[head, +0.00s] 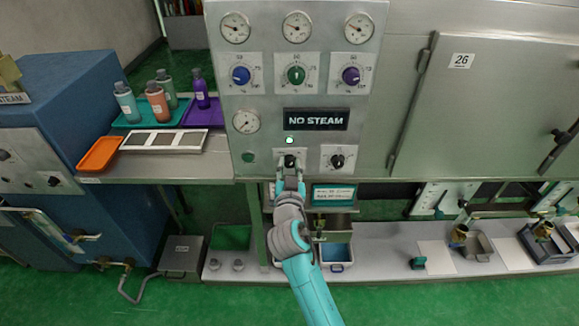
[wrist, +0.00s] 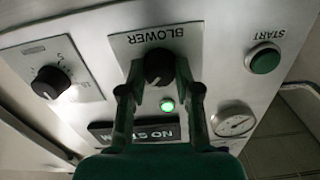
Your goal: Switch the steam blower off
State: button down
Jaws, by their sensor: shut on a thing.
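The blower switch is a black rotary knob (head: 290,160) on a pale plate low on the grey control panel (head: 226,100). In the wrist view, which is upside down, the knob (wrist: 158,66) sits on the plate marked BLOWER. My gripper (wrist: 160,82) is shut on the knob, a finger on either side. In the head view my gripper (head: 290,172) reaches up to the knob from below. A small green lamp (head: 289,141) above the knob is lit, also in the wrist view (wrist: 167,106). The knob's pointer setting cannot be read clearly.
A second black knob (head: 337,160) sits to the right on its own plate. A green START button (head: 249,156) is at the left. A dark sign (head: 316,119) reads NO STEAM. Blue, green and purple dials and several gauges are higher up. A shelf with bottles (head: 126,103) is left.

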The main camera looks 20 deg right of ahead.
jog(key=shift+n, duration=0.3)
jog(key=n, duration=1.7)
jog(key=shift+a+f, duration=0.1)
jog(key=shift+n, duration=0.3)
dwell(0.4)
jog(key=c, duration=0.8)
grip_release()
